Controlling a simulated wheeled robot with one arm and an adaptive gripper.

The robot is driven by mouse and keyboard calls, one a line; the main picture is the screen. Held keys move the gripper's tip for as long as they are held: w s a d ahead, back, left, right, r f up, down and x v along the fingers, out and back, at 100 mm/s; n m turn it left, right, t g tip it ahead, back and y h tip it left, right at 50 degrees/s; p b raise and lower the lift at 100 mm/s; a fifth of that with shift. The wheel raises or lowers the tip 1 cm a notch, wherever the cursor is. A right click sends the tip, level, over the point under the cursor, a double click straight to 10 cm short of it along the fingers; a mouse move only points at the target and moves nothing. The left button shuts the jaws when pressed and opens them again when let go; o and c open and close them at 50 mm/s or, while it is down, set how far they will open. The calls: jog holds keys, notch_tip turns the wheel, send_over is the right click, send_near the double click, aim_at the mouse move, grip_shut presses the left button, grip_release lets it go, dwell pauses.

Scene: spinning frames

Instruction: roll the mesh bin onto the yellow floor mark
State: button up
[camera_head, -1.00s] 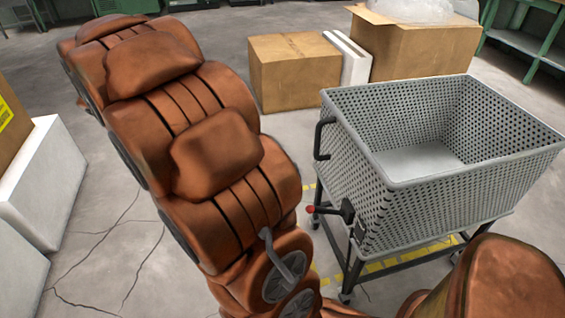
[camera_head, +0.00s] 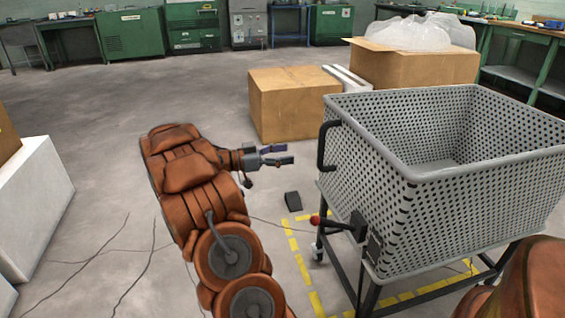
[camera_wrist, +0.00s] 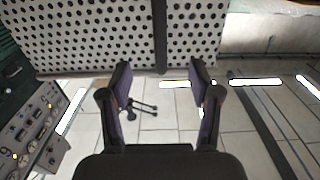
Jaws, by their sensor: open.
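The grey mesh bin (camera_head: 390,215) stands upright at the right in the head view, on a dark wheeled frame. A black handle (camera_head: 323,150) is on its left side, with a red-knobbed lever (camera_head: 318,221) below. The yellow floor mark (camera_head: 305,271) is a dashed outline around and under the frame; the bin hides part of it. My gripper (camera_head: 284,156) is open and empty, left of the handle and apart from it. In the wrist view the open fingers (camera_wrist: 163,78) point toward a perforated panel (camera_wrist: 100,35), apparently the bin's wall.
A black wedge (camera_head: 292,201) lies on the floor by the mark's far left corner. Cardboard boxes (camera_head: 290,105) stand behind the bin, and a white block (camera_head: 35,205) is at the left. Green cabinets (camera_head: 130,32) line the back.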

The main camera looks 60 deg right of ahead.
jog(key=x, duration=1.1)
jog(key=shift+s+d+p, duration=0.15)
jog(key=shift+d+p, duration=0.05)
jog(key=shift+p, duration=0.2)
jog(key=shift+c, duration=0.2)
grip_shut()
dwell(0.3)
